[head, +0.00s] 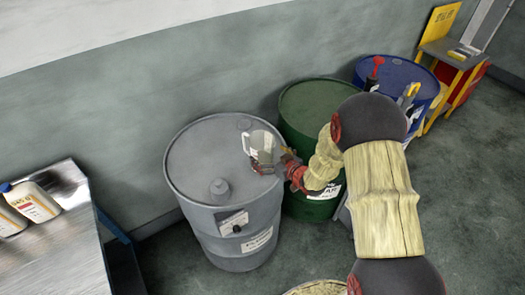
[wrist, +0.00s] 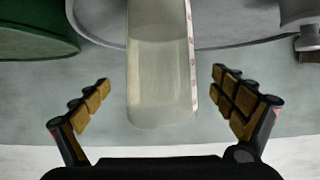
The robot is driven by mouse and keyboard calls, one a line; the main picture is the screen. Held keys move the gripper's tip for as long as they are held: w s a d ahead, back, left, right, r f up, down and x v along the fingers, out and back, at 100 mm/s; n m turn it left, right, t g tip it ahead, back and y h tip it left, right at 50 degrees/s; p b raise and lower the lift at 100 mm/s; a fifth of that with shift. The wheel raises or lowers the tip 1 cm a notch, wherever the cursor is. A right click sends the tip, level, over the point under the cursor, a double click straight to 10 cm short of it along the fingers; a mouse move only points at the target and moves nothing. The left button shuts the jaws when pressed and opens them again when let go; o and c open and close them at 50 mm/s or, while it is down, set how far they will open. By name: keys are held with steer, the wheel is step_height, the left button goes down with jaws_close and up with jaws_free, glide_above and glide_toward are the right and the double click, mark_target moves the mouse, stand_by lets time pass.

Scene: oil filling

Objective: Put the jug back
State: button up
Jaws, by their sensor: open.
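The clear jug (head: 262,148) stands on top of the grey barrel (head: 205,165), close to the edge facing my arm. In the wrist view the jug (wrist: 162,70) is see-through, with faint red marks along one side. My gripper (head: 283,160) is at the jug's right side in the head view. In the wrist view my gripper (wrist: 160,88) is open, with a finger on either side of the jug and a visible gap to each.
A green barrel (head: 308,101) and a blue barrel (head: 398,72) with a red-handled fitting stand to the right. A metal table (head: 65,262) with white bottles (head: 33,201) is at the left. The wall is close behind.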

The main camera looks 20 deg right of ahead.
steer(key=v, duration=0.6)
steer(key=shift+s+r, duration=0.1)
steer(key=shift+s, duration=0.1)
steer(key=s+d+r+m+g+h, duration=0.1)
steer(key=s+d+r+g+h, duration=0.2)
steer(key=r, duration=0.6)
steer(key=s+d+r+m+h, duration=0.1)
steer(key=s+r+h, duration=0.25)
steer(key=r, duration=0.65)
steer(key=s+a+r+m+g+y, duration=0.1)
steer(key=s+a+r+g, duration=0.1)
steer(key=s, duration=1)
steer(key=s+a+r+g+y, duration=0.1)
steer(key=s+a+r, duration=0.3)
steer(key=s, duration=0.8)
steer(key=shift+s+a+r+m+g, duration=0.2)
steer(key=shift+a+m+g, duration=0.2)
steer(key=shift+a+g, duration=0.25)
steer(key=shift+f, duration=0.1)
step_height(320, 180, down, 6)
steer(key=b, duration=0.5)
